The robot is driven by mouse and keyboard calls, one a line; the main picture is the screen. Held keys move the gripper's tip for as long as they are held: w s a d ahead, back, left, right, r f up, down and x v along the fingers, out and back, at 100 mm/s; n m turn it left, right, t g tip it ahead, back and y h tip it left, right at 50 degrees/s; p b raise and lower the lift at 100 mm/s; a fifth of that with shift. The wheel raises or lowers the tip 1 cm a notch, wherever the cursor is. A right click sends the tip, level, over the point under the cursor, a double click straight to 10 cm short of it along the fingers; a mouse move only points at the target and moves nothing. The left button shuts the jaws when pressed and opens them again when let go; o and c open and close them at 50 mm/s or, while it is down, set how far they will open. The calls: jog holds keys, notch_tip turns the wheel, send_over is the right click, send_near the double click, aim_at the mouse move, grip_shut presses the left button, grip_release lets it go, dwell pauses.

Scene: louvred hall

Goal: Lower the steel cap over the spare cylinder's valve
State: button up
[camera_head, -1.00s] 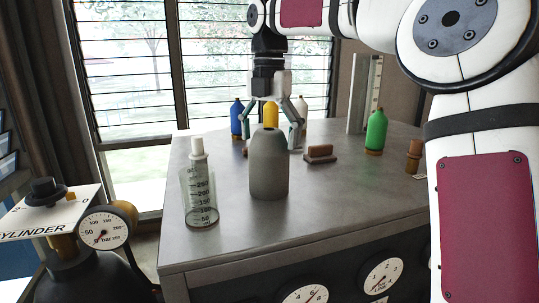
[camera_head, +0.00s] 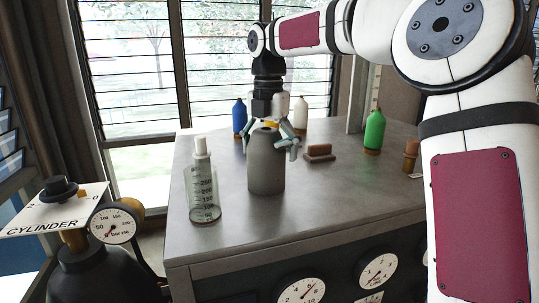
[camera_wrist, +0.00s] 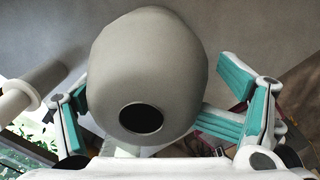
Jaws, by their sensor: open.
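The grey steel cap (camera_head: 266,172), shaped like a bottle with a rounded shoulder, stands upright on the metal bench. My gripper (camera_head: 269,146) points down with its fingers spread on either side of the cap's upper part. In the wrist view the cap (camera_wrist: 150,60) lies between the teal finger pads, with a dark round hole in its top; gaps show beside it, and nothing is gripped. At the lower left stands a dark cylinder (camera_head: 95,278) with a black valve handwheel (camera_head: 58,188), a pressure gauge (camera_head: 114,223) and a sign (camera_head: 50,222) reading "CYLINDER".
Bare bench (camera_head: 340,190) lies right of the cap.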

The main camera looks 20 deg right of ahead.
aim_at(269, 130)
jog(key=shift+d+f, duration=0.3)
jog(key=shift+f, duration=0.25)
jog(key=c, duration=1.5)
jog(key=shift+r, duration=0.3)
jog(key=shift+w+r, duration=0.1)
jog(key=shift+r, duration=0.15)
jog(key=shift+a+r, duration=0.15)
jog(key=shift+r, duration=1.05)
jog(key=shift+c, duration=0.6)
jog(key=shift+r, duration=1.7)
